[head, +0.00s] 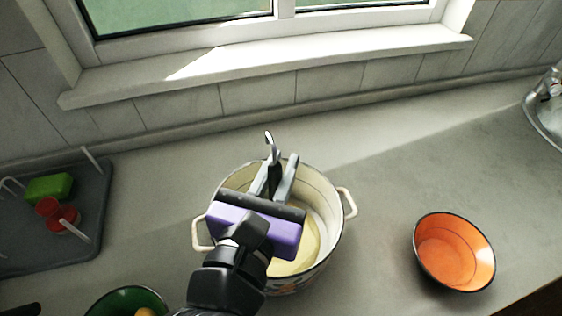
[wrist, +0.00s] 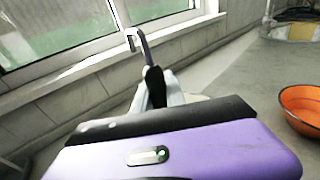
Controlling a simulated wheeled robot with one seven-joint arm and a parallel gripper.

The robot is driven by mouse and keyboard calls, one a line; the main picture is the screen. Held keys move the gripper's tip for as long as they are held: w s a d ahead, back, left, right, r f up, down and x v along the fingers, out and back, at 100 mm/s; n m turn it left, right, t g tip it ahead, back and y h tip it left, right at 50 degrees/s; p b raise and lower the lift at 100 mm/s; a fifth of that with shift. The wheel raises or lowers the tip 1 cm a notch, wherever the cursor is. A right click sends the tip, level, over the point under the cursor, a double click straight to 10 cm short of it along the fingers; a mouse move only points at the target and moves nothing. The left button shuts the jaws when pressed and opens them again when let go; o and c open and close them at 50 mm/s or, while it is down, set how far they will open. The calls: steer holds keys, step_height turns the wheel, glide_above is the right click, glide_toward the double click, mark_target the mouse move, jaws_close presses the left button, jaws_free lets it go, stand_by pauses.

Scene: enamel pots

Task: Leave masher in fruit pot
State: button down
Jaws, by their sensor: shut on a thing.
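A cream enamel pot (head: 328,222) with a dark rim and two side handles stands on the counter in the middle of the head view. A bit of coloured pattern shows low on its outer wall, too little to read. My gripper (head: 276,174) is over the pot and shut on the masher (head: 269,146). The masher's dark handle and metal hook point up between the fingers; they also show in the wrist view (wrist: 146,50). The masher's lower end is hidden behind my gripper, so I cannot tell whether it touches the pot's floor. The pot's pale yellow inside shows partly.
An orange bowl (head: 455,252) stands to the right. A green bowl (head: 118,300) with something orange-yellow in it is at the bottom left. A grey rack tray (head: 85,252) holds a green sponge (head: 49,188) and a red item (head: 57,215). A sink edge is far right.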

steer(key=shift+f, duration=0.15)
steer(key=c, duration=1.3)
jaws_free()
steer(key=shift+s, duration=0.1)
